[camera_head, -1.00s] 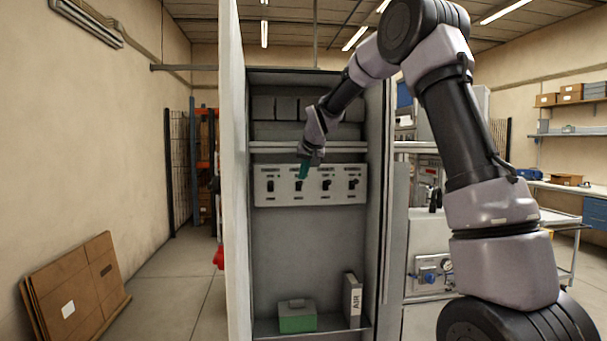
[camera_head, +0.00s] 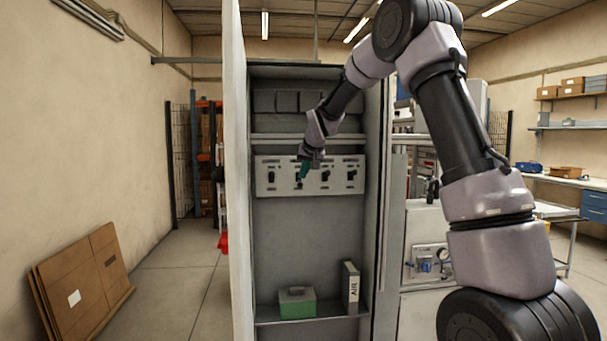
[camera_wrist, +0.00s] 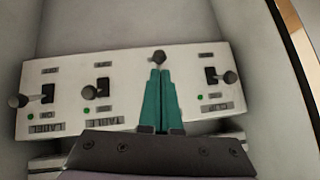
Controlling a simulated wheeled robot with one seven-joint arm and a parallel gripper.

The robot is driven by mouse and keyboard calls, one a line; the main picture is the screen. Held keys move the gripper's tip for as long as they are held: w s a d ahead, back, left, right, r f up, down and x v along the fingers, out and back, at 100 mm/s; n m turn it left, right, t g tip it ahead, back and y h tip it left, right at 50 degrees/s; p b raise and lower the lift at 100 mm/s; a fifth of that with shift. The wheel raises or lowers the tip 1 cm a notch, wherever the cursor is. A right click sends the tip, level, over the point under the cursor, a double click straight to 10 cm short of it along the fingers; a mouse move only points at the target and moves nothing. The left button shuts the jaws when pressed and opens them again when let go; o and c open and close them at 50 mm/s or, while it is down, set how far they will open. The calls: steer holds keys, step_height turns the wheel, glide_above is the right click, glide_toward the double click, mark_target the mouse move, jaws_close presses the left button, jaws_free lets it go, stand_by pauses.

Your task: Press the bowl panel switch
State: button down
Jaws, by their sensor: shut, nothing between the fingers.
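A white switch panel (camera_head: 345,188) with a row of black toggle switches is fixed across the cabinet's inside; it also fills the middle of the wrist view (camera_wrist: 70,125). My gripper (camera_head: 302,178) is shut and empty, its teal fingers (camera_wrist: 160,73) in front of the second switch from the left in the head view. That switch's dark knob (camera_wrist: 158,58) shows just past the fingertips; I cannot tell if they touch. The fingers hide its label. In the wrist view, the two left switches read LABEL (camera_wrist: 45,128) and TABLE (camera_wrist: 104,121). I cannot read BOWL anywhere.
The open cabinet door (camera_head: 236,180) stands close to the left of my gripper. A shelf edge (camera_head: 275,140) runs above the panel. A green box (camera_head: 297,306) and a binder (camera_head: 351,288) stand at the cabinet bottom. The space below the panel is clear.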

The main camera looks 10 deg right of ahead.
steer(key=shift+r, duration=0.75)
steer(key=s+d+r, duration=0.2)
steer(key=s+r, duration=0.3)
steer(key=s, duration=0.6)
steer(key=shift+s+r, duration=0.35)
steer(key=shift+r, duration=0.05)
